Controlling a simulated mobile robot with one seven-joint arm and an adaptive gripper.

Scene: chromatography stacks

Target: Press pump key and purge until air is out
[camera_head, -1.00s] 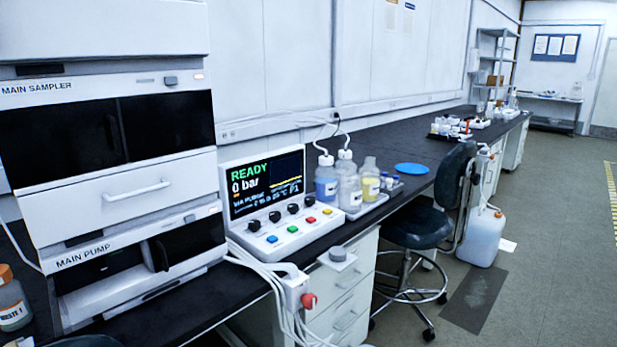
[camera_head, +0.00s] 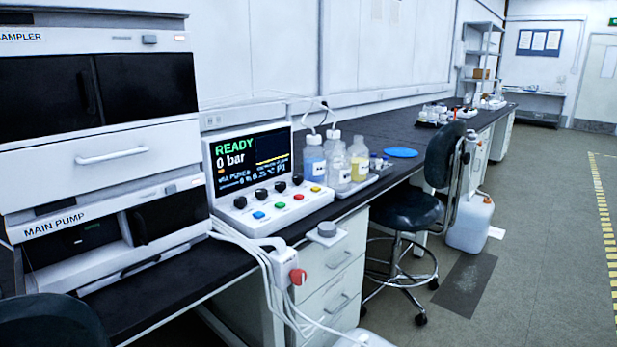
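The control panel (camera_head: 252,172) stands on the black bench, left of centre. Its screen reads READY and 0 bar in green and white. Below the screen are several black knobs and a row of small blue, green, red and yellow keys (camera_head: 278,205). I cannot read any labels on the keys. The MAIN PUMP module (camera_head: 105,226) sits left of the panel, at the bottom of a white stack, with a dark window. Clear bottles (camera_head: 337,165) with white caps and tubes stand in a tray right of the panel. My gripper is not in view.
A dark stool (camera_head: 405,210) stands against the bench's front, right of centre. A white jug (camera_head: 470,222) stands on the floor. The aisle floor (camera_head: 545,230) at right is clear.

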